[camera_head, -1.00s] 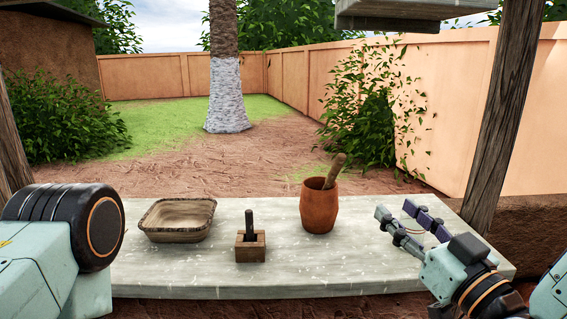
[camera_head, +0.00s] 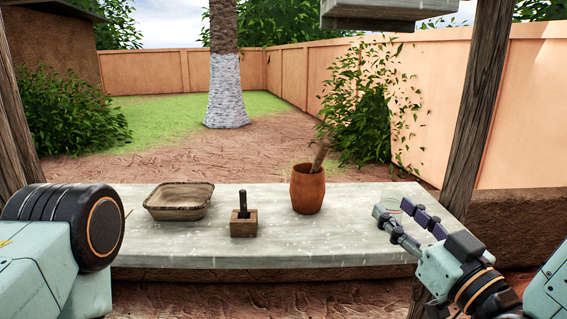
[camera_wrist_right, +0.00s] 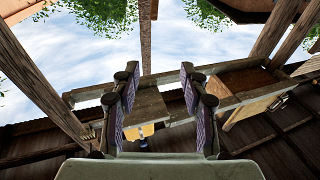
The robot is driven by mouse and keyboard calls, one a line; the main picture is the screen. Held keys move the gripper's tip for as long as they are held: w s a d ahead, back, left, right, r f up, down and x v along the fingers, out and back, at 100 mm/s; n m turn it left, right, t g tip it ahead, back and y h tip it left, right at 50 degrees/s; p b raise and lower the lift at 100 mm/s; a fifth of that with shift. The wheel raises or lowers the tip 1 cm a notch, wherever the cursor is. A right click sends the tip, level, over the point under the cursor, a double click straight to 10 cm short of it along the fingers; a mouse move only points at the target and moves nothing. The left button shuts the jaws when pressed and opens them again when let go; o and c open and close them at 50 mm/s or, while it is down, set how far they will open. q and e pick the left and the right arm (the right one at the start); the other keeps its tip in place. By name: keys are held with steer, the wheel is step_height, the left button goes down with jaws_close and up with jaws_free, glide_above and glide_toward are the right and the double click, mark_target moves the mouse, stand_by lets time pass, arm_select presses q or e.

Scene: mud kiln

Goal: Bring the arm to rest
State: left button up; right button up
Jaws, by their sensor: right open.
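My right gripper (camera_head: 398,207) is at the right end of the grey slab in the head view. Its two fingers are apart with nothing between them. In the right wrist view the open fingers (camera_wrist_right: 158,82) point up toward wooden beams and sky. My left arm shows only as a big rounded joint at the lower left; its gripper is out of view.
A grey stone slab (camera_head: 300,245) holds a woven basket (camera_head: 180,208), a small wooden block with a dark upright piece (camera_head: 243,228), and a clay pot (camera_head: 307,192) with a stick leaning in it. A wooden post (camera_head: 478,110) stands behind the right arm.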

step_height(320, 180, down, 14)
steer(key=s+d+m+g+h, duration=0.1)
steer(key=d+m+g+h, duration=0.15)
steer(key=g+h, duration=0.2)
steer(key=s+d+f+m+g+h, duration=0.2)
steer(key=s+f+g, duration=0.8)
steer(key=s+f, duration=0.8)
steer(key=s+f+g, duration=0.4)
steer(key=s+f, duration=0.5)
steer(key=s, duration=0.3)
steer(key=shift+s+d+f, duration=0.15)
steer(key=shift+s+d, duration=0.1)
steer(key=shift+s, duration=0.05)
steer(key=shift+s, duration=0.1)
